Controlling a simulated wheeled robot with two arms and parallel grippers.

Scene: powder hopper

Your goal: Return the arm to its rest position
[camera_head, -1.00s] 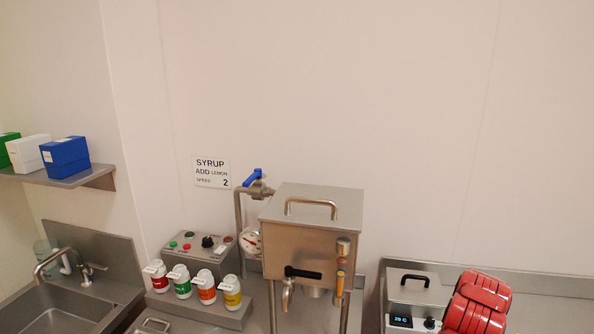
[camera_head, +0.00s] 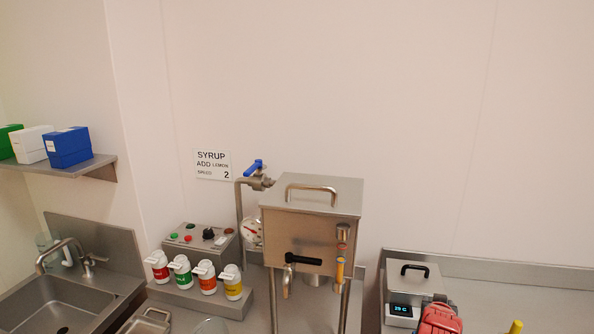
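A red ribbed part, which looks like a piece of my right arm, shows at the bottom right of the head view, in front of the display box. Its lower end is cut off by the frame edge, and no fingertips show. My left arm and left gripper are out of the picture. The steel hopper (camera_head: 311,240) with its lidded top stands at centre, with a tap and black handle on its front.
A heater box (camera_head: 411,284) with a lit display stands right of the hopper. Several capped bottles (camera_head: 206,278) stand on a steel step beside the control box (camera_head: 200,240). A sink (camera_head: 70,305) is at left. A yellow item (camera_head: 516,327) peeks in at the bottom edge.

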